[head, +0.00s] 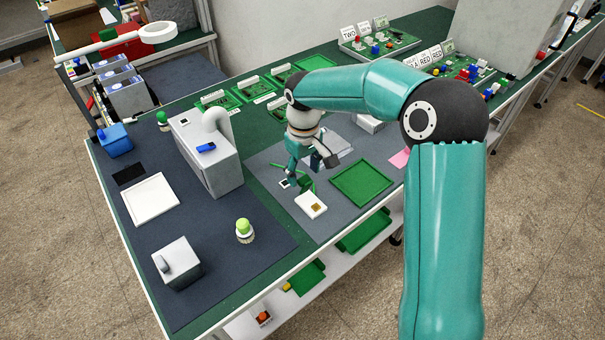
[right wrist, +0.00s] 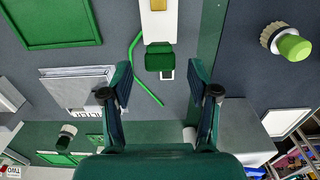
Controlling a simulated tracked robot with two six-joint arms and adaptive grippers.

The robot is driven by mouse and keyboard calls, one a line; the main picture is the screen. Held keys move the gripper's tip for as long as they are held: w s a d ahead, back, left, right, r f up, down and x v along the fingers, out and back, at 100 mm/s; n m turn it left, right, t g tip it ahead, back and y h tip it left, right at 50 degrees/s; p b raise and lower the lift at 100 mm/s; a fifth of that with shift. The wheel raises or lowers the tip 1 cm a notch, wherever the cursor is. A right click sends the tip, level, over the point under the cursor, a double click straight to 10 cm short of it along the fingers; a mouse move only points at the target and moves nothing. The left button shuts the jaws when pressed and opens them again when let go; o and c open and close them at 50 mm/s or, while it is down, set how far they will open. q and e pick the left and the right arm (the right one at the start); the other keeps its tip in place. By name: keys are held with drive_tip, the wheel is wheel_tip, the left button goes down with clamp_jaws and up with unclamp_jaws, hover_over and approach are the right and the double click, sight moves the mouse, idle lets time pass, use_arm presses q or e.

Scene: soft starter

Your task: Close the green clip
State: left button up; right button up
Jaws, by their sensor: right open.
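The green clip (right wrist: 160,58) is a small dark-green block in the right wrist view, with a small white part at its near end. In the head view the green clip (head: 307,185) is partly hidden by my right gripper (head: 296,172). In the right wrist view my right gripper (right wrist: 162,78) is open, with a finger on either side of the clip's near end and a gap on both sides. I cannot tell how high it is above the clip. A thin green bent strip (right wrist: 149,88) lies beside the clip. My left gripper is not in view.
A white block with a tan patch (head: 312,206) lies close to the clip. A green tray (head: 361,183) lies to the right. A grey-white machine (head: 208,150) stands to the left. A bottle with a green cap (head: 244,230) stands nearer the front.

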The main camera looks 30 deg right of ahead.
sight(320, 213)
drive_tip(key=shift+f, duration=0.9)
drive_tip(key=c, duration=1.1)
clamp_jaws()
drive_tip(key=s+f+t+b, duration=0.1)
drive_tip(key=t+b, duration=0.1)
drive_tip(key=b, duration=0.5)
drive_tip(key=s+t+b, duration=0.2)
drive_tip(key=t+b, duration=0.1)
drive_tip(key=b, duration=0.4)
drive_tip(key=s+f+t+b, duration=0.1)
drive_tip(key=t+b, duration=0.1)
drive_tip(key=b, duration=0.6)
drive_tip(key=shift+s+d+f+t+y, duration=0.2)
drive_tip(key=shift+f+t+y, duration=0.1)
drive_tip(key=t+b, duration=0.2)
drive_tip(key=b, duration=0.4)
drive_tip(key=s+f+t+b, duration=0.1)
drive_tip(key=t+b, duration=0.1)
drive_tip(key=b, duration=0.5)
drive_tip(key=s+f+t+b, duration=0.1)
drive_tip(key=t+b, duration=0.1)
drive_tip(key=b, duration=0.5)
drive_tip(key=shift+s+f, duration=0.15)
drive_tip(key=shift+f, duration=0.1)
drive_tip(key=shift+r, duration=0.25)
drive_tip(key=o, duration=1.1)
unclamp_jaws()
